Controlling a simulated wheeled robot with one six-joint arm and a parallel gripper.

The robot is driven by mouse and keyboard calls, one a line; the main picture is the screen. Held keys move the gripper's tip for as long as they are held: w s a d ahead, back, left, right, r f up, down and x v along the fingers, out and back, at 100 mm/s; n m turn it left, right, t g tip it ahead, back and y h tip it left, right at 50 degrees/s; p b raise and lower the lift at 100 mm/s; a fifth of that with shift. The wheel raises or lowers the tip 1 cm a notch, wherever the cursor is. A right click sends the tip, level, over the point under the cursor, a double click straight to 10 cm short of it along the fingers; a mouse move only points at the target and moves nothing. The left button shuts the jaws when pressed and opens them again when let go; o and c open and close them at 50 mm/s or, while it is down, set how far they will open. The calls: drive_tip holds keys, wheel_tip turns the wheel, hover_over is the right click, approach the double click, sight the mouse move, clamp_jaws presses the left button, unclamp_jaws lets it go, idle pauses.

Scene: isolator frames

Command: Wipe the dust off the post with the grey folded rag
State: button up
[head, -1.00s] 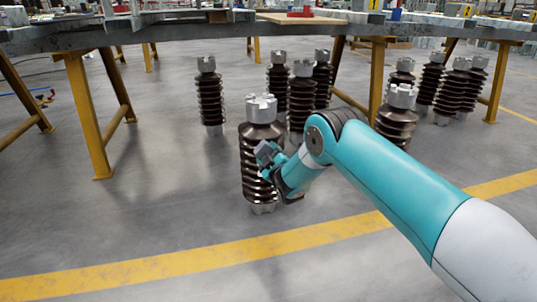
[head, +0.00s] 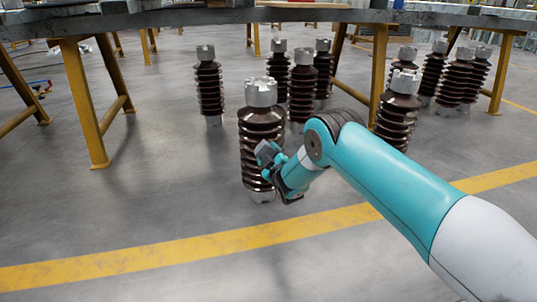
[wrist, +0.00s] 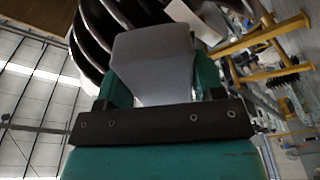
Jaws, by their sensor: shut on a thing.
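The post (head: 262,127) is a dark brown ribbed insulator with a pale metal cap. It stands upright on the floor, nearest of its group in the head view. My gripper (head: 270,159) is at its right front side, about mid-height. The gripper is shut on the grey folded rag (wrist: 153,62), which sits between the teal fingers in the wrist view. The rag (head: 266,150) looks small in the head view, against or very close to the ribs. The post's dark ribs (wrist: 92,38) show just behind the rag in the wrist view. I cannot make out dust on the post.
Several similar insulators (head: 303,88) stand behind and to the right. A long table (head: 160,21) on yellow legs (head: 85,105) spans the back.

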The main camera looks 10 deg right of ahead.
sight(266, 125)
drive_tip(key=shift+d+f, duration=0.1)
drive_tip(key=shift+f, duration=0.55)
drive_tip(key=shift+s+r+p, duration=0.15)
drive_tip(key=shift+r+p, duration=2.75)
drive_tip(key=shift+r, duration=0.8)
drive_tip(key=shift+r+p, duration=1.25)
drive_tip(key=shift+r, duration=0.45)
drive_tip(key=shift+f+b, duration=4.1)
drive_tip(key=shift+f, duration=1.25)
drive_tip(key=shift+w+r+p, duration=0.2)
drive_tip(key=shift+r+p, duration=0.6)
drive_tip(key=shift+r, duration=0.35)
drive_tip(key=shift+w+r+p, duration=0.15)
drive_tip(key=shift+r+p, duration=0.65)
drive_tip(key=shift+r, duration=0.3)
drive_tip(key=r+p, duration=0.2)
drive_tip(key=r, duration=0.1)
drive_tip(key=r+p, duration=0.3)
drive_tip(key=shift+s+r, duration=0.2)
drive_tip(key=shift+r, duration=0.1)
drive_tip(key=shift+f, duration=0.1)
drive_tip(key=shift+s+f, duration=0.1)
